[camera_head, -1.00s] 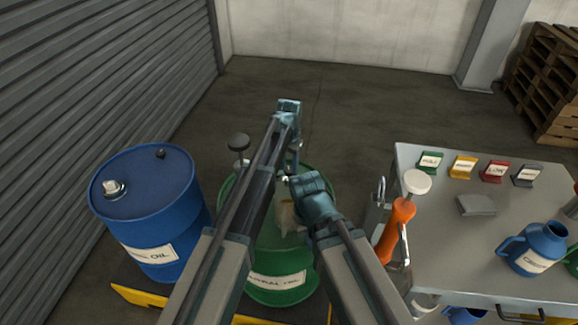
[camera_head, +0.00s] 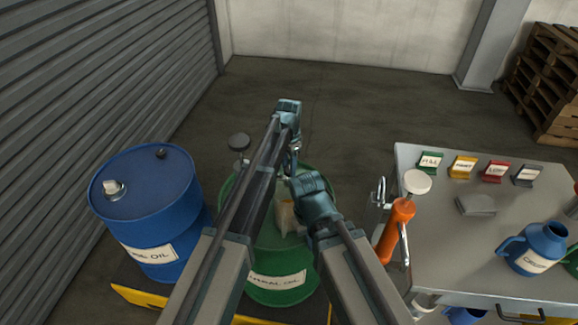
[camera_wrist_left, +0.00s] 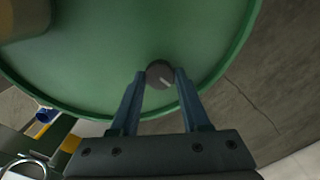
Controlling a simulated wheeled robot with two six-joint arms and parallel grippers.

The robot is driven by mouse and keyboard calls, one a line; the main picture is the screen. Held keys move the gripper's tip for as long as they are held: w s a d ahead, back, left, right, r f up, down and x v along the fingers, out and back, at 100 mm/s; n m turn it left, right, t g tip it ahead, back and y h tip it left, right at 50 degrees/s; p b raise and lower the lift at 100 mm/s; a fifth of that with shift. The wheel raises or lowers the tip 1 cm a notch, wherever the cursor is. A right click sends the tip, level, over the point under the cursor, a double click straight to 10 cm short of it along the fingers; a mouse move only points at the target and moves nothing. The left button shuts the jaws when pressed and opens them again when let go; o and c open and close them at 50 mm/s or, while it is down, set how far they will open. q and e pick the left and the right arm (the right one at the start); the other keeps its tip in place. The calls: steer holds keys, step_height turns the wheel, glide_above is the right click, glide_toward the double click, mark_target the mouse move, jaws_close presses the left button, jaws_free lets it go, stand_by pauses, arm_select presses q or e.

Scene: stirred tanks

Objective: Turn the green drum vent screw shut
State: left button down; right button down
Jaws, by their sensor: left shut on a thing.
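The green drum (camera_head: 285,262) stands below my two arms, partly hidden by them. It also fills much of the left wrist view (camera_wrist_left: 105,75). The vent screw (camera_wrist_left: 160,73) is a small dark round knob with a pale line on it, near the drum's rim in the left wrist view. My left gripper (camera_wrist_left: 160,80) has one finger on each side of it and is shut on it. In the head view the left gripper (camera_head: 293,160) points down over the drum's far side; the screw is hidden there.
A blue drum (camera_head: 145,205) stands left of the green one.

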arm_select(q)
steer(key=shift+c, duration=1.9)
jaws_free()
steer(key=shift+r, duration=0.15)
step_height(320, 180, up, 14)
steer(key=p, duration=1.4)
steer(key=shift+f, duration=0.25)
